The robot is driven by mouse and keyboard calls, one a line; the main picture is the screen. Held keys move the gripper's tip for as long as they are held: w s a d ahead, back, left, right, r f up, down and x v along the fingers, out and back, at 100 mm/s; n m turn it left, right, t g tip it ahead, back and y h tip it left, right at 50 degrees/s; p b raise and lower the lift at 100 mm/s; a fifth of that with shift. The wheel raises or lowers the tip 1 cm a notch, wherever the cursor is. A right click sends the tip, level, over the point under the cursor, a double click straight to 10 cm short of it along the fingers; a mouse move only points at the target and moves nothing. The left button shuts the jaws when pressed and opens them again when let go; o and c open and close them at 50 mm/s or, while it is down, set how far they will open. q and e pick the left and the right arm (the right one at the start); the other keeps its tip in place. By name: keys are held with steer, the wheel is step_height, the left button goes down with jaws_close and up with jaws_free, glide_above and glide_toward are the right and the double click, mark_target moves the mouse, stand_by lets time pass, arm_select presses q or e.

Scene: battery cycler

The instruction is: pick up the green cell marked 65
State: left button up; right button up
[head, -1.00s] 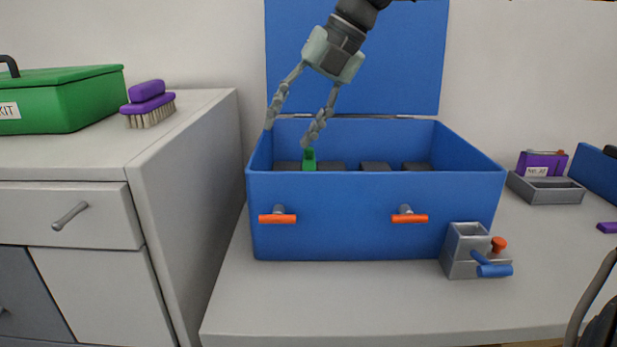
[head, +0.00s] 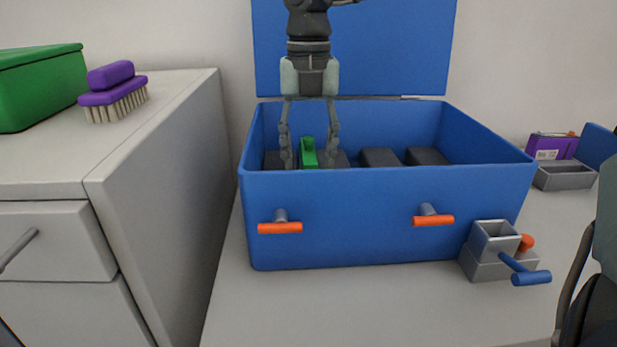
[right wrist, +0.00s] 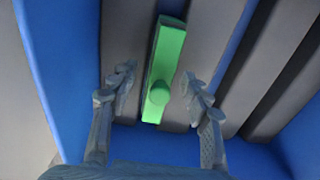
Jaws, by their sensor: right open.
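The green cell (head: 307,152) stands in the left part of the blue open box (head: 380,220), among dark grey blocks; it also shows in the right wrist view (right wrist: 166,55). No number is readable on it. My right gripper (head: 310,163) points down into the box with its fingers apart, one on each side of the green cell. In the right wrist view, my right gripper (right wrist: 158,88) shows a gap between each finger and the cell. The front wall hides the cell's lower part in the head view. My left gripper is not in view.
The box's raised blue lid (head: 400,50) stands behind it. Orange-handled latches (head: 280,227) stick out in front. A grey fixture with a blue lever (head: 495,250) stands at the front right corner. A purple brush (head: 113,92) lies on the left cabinet.

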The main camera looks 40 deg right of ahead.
steer(key=shift+f, duration=0.8)
steer(key=shift+c, duration=0.6)
jaws_close()
steer(key=shift+w+r, duration=0.1)
